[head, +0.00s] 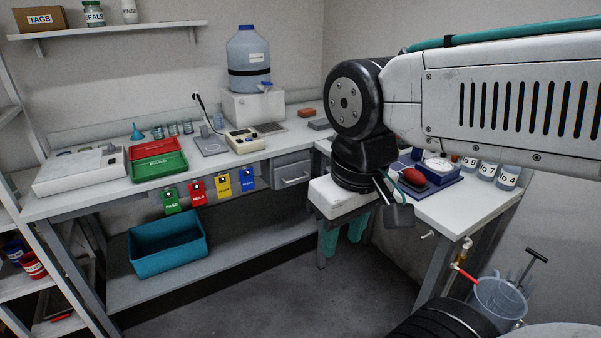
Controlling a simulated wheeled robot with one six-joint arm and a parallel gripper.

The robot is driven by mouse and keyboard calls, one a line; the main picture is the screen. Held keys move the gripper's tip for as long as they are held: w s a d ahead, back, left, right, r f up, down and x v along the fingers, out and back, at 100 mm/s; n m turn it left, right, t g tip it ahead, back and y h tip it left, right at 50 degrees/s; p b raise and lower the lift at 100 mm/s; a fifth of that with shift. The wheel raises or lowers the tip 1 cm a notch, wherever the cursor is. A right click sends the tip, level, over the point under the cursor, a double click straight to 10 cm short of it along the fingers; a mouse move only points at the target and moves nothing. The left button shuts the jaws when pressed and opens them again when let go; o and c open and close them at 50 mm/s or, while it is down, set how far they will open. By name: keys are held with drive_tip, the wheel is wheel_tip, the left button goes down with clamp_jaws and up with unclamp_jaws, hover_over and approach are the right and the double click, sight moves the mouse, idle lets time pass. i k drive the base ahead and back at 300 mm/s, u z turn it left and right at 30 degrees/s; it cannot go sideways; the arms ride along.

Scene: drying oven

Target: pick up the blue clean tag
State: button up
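The blue tag (248,180) hangs on the front edge of the long bench, at the right end of a row of tags. Its lettering is too small to read. A yellow tag (223,184) hangs just left of it, then a red tag (198,192) and a green tag (170,198). My gripper (343,239) points down, to the right of and lower in the picture than the blue tag. Its two teal fingers are apart with nothing seen between them. My gripper is clear of the tags.
A grey drawer unit (292,173) hangs under the bench, right of the blue tag. A teal bin (167,246) stands on the lower shelf under the tags. Red (155,148) and green (159,166) trays lie on the bench. Floor (300,280) before the bench is clear.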

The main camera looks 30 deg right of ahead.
sight(247, 183)
drive_tip(key=z, duration=0.3)
drive_tip(key=i, duration=1)
drive_tip(key=z, duration=0.15)
drive_tip(key=k, duration=0.45)
drive_tip(key=u, duration=0.8)
drive_tip(key=i, duration=1.3)
drive_tip(key=z, duration=1.05)
